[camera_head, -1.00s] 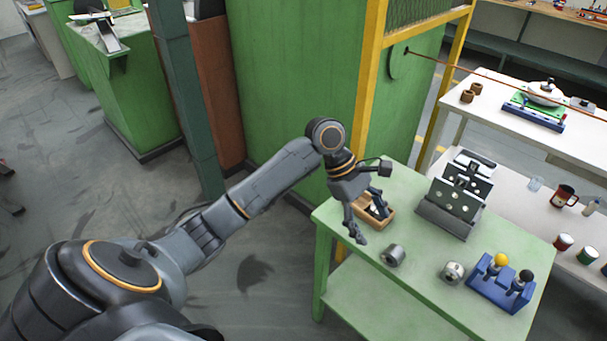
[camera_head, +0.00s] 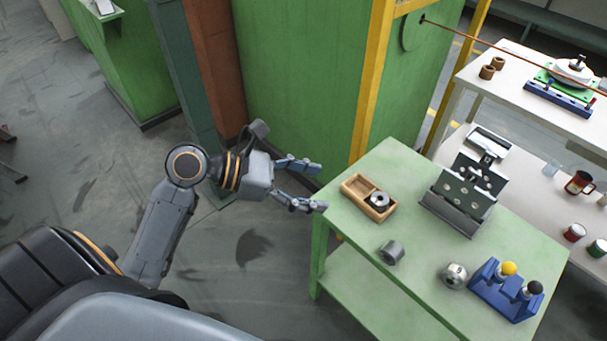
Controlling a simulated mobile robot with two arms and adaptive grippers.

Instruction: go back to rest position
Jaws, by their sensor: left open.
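My left gripper (camera_head: 318,187) is open and empty. It is level with the left edge of the green table (camera_head: 420,285), with its fingers pointing right toward the table. My right gripper does not show.
A yellow post (camera_head: 372,90) stands behind. The floor at left is clear.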

